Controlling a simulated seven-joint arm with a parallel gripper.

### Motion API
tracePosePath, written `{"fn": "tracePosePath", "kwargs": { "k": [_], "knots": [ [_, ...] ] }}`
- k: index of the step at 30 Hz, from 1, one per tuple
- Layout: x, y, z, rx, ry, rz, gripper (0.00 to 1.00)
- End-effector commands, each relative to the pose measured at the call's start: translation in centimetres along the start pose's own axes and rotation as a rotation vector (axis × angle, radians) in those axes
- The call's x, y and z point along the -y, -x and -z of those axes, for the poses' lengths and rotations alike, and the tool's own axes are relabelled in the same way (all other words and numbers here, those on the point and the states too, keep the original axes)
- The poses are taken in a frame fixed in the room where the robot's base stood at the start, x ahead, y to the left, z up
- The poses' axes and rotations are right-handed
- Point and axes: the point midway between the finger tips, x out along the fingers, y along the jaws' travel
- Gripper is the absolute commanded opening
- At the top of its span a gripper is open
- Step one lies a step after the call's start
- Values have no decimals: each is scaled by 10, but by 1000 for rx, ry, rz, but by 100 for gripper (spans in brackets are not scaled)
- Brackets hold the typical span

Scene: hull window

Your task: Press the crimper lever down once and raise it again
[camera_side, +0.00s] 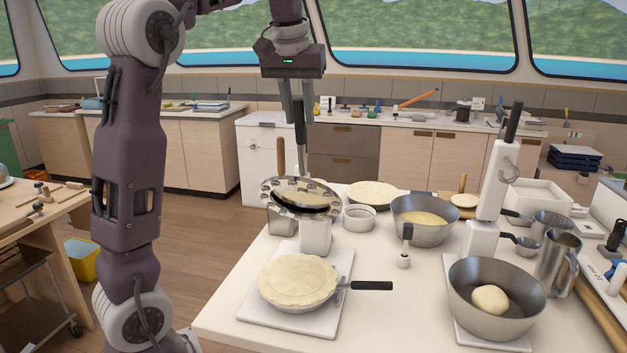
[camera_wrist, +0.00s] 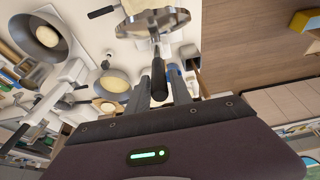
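The crimper (camera_side: 302,196) has a round, shiny metal head with a ring of small parts, on a white stand on the table. Its lever (camera_side: 299,118) has a black grip and stands nearly upright. My gripper (camera_side: 297,120) points down above the crimper, with the lever's grip between its two fingers. The fingers look parted around the grip; contact is not clear. In the wrist view the lever (camera_wrist: 159,82) shows between the fingertips of my gripper (camera_wrist: 160,85), with the crimper head (camera_wrist: 152,20) beyond. A crusted pie (camera_side: 297,278) sits on a white board in front of the crimper.
A black-handled tool (camera_side: 370,286) sticks out right of the pie. A metal bowl with dough (camera_side: 497,325), another bowl (camera_side: 424,240), a small white dish (camera_side: 359,224) and a tall white press (camera_side: 492,190) stand to the right.

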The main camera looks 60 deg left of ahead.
Motion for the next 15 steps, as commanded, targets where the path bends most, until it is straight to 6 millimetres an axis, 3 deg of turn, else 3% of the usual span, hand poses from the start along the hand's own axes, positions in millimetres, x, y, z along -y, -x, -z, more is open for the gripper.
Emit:
{"fn": "tracePosePath", "kwargs": {
  "k": [3,11,15],
  "knots": [
    [0,0,-2,2,-1,-1,45],
    [0,0,-3,5,-1,-2,45],
    [-1,2,-14,6,-1,-4,45]
  ]
}}
